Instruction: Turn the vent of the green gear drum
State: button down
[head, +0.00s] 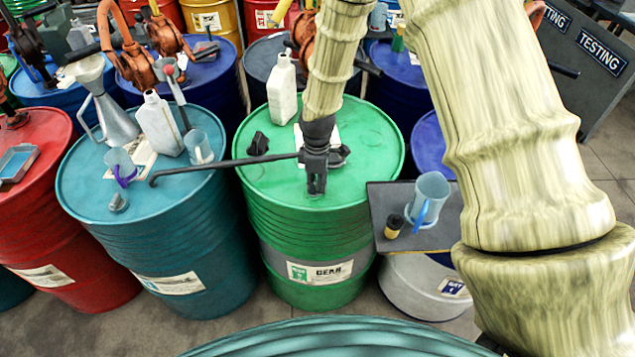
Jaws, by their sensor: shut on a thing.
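The green gear drum (316,228) stands upright in the middle of the head view, with a GEAR label on its side. My gripper (316,186) is over its lid, pointing down. It appears shut on a long black bar (225,163) with a bent end, which reaches left past the rim and over the teal drum. A dark fitting (258,143) sits on the lid left of my gripper; I cannot tell whether it is the vent. My gripper and the bar's right end hide part of the lid, so contact there is unclear.
A white bottle (283,92) stands at the back of the green lid. The teal drum (200,250) at left carries a funnel (108,115), a bottle (160,125) and cups. A dark shelf (445,237) at right holds a blue-grey jug (429,197). Drums crowd the back.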

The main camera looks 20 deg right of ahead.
jog(key=m, duration=0.4)
jog(key=shift+s+a+b, duration=0.1)
jog(key=shift+b, duration=0.3)
jog(key=m, duration=0.4)
jog(key=shift+a+m, duration=0.1)
jog(key=shift+m, duration=0.3)
jog(key=m, duration=0.4)
jog(key=shift+a+m+b, duration=0.1)
jog(key=shift+m+b, duration=0.2)
jog(key=shift+m, duration=1.6)
jog(key=shift+r, duration=0.1)
jog(key=c, duration=1.4)
grip_release()
jog(key=shift+c, duration=0.2)
notch_tip(320, 180, up, 12)
